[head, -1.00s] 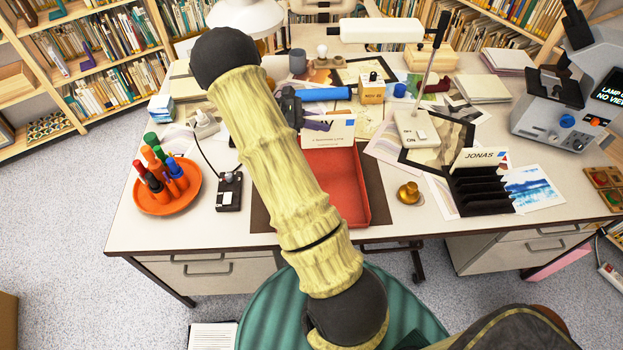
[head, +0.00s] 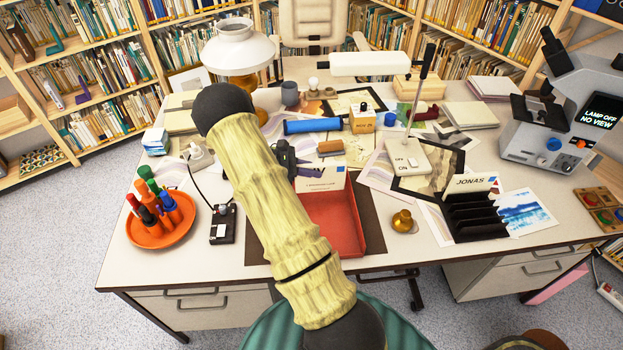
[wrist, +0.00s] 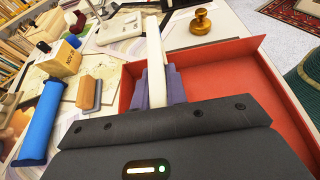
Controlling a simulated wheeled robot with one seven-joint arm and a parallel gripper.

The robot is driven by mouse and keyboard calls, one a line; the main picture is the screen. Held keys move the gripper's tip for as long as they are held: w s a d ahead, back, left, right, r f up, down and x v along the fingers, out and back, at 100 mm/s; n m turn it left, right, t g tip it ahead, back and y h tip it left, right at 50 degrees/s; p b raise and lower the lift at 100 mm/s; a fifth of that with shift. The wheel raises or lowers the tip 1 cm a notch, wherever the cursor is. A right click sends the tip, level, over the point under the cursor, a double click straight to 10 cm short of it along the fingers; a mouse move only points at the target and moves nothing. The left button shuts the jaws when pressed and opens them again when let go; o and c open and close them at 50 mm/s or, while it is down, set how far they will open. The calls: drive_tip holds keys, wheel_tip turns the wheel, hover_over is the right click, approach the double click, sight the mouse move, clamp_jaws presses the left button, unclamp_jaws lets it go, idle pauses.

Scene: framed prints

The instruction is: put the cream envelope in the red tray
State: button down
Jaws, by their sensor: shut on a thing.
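The cream envelope (head: 322,179) is held upright in my gripper (head: 292,165), above the back left end of the red tray. In the wrist view the envelope (wrist: 155,62) shows edge-on between the purple-grey fingers of the gripper (wrist: 160,85). The red tray (head: 345,225) lies on a dark mat on the desk, its visible floor bare. It also shows in the wrist view (wrist: 235,75), beneath and right of the fingers. My arm hides the tray's left side in the head view. Whether the envelope's lower edge touches the tray, I cannot tell.
A blue roll (head: 312,126) and a wood-backed brush (head: 330,147) lie behind the tray. A lamp with a switch base (head: 408,158), a brass stamp (head: 402,221) and a black rack (head: 474,216) stand to the right. An orange pen dish (head: 160,228) is left.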

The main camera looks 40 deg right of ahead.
sight(311, 191)
drive_tip(key=shift+f, duration=1.85)
drive_tip(key=shift+f, duration=0.15)
drive_tip(key=c, duration=1.4)
unclamp_jaws()
drive_tip(key=b+v, duration=0.1)
drive_tip(key=v, duration=1.1)
drive_tip(key=shift+r, duration=0.25)
